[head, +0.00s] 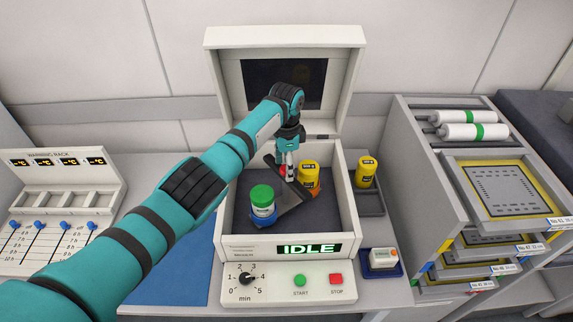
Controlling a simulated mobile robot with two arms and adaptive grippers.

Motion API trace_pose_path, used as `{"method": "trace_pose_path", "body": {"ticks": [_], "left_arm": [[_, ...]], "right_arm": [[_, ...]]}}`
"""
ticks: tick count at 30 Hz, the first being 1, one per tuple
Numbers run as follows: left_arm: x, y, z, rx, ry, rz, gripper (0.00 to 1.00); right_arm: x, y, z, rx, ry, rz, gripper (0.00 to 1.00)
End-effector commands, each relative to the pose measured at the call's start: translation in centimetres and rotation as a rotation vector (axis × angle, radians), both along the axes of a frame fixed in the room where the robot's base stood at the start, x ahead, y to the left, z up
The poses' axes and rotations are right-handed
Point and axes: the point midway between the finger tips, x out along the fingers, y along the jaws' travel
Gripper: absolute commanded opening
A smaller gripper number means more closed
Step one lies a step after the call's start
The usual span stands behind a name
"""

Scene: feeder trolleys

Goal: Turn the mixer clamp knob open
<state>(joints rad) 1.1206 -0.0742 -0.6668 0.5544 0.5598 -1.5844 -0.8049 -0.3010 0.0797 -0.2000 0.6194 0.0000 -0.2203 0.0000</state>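The mixer (228,240) stands open, its lid (213,62) raised at the back. Inside on a dark rotor arm (291,206) are a white jar with a green cap (262,193) in a blue holder and a yellow container (309,168). My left gripper (288,175) reaches in from above and points down between them, close beside the yellow container. Its fingers are small and dark, so I cannot tell if they are open or shut. A small red spot (283,170) shows at the fingertips. The clamp knob cannot be made out clearly. My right gripper is not in view.
The front panel has a dial (247,279), a green start button (300,280), a red stop button (336,279) and an IDLE display (308,249). Another yellow container (366,171) stands in a side tray. A warming rack (62,182) is left; a stencil trolley (425,165) is right.

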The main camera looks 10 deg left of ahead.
Motion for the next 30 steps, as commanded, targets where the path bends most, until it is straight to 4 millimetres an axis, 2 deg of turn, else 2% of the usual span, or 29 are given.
{"method": "trace_pose_path", "body": {"ticks": [7,11,24,30], "left_arm": [[0.0,0.0,0.0,0.000,0.000,-0.002,0.59],[0.0,0.0,0.9,-0.001,0.000,-0.002,0.59],[0.1,0.0,9.6,-0.001,-0.003,-0.001,0.59],[0.0,0.0,11.7,0.000,0.000,-0.001,0.59]], "right_arm": [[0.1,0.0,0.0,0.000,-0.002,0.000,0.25],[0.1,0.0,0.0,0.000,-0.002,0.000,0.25],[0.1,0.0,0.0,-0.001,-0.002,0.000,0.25],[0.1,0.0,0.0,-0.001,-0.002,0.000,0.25]]}}
